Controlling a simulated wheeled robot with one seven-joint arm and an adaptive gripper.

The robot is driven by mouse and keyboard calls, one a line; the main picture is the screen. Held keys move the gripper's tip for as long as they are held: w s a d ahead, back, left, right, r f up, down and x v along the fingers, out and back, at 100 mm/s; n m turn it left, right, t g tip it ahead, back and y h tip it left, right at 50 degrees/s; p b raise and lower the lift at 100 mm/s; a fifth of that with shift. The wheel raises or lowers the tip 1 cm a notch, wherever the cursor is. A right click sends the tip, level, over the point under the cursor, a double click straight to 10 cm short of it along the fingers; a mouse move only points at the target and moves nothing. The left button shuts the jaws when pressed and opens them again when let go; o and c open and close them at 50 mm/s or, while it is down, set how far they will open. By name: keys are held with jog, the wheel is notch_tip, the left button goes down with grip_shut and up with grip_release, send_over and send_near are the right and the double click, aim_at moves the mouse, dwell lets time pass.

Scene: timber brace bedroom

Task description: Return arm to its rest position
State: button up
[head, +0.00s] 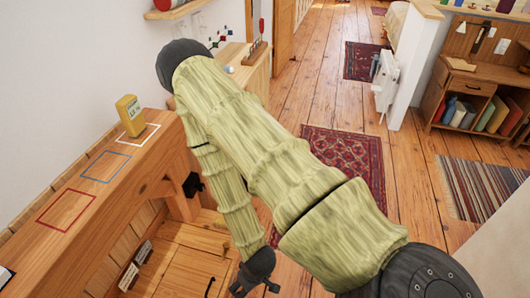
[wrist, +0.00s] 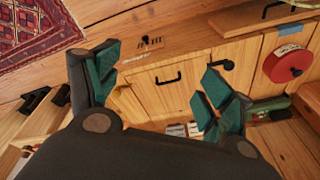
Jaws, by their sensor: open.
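My arm crosses the middle of the head view, folded, with its green-sleeved links hanging over the floor beside the wooden counter. My gripper (head: 255,284) hangs low at the bottom of the head view, in front of the wooden cabinet. In the wrist view my gripper (wrist: 160,90) shows its two green-padded fingers spread apart, with nothing between them. Beyond the fingers is a wooden drawer front with a black handle (wrist: 168,79).
The wooden counter (head: 33,250) at left carries a yellow container (head: 130,115) at the white outline, plus blue and red outlines. A patterned red rug (head: 350,155) lies on the plank floor. A shelf unit (head: 463,85) stands at right. A red round object (wrist: 287,66) shows in the wrist view.

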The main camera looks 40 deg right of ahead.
jog(key=s+f+g, duration=0.1)
jog(key=s, duration=0.6)
jog(key=shift+s+g+h, duration=0.3)
jog(key=shift+g+h, duration=0.1)
jog(key=shift+c, duration=0.4)
dwell(0.8)
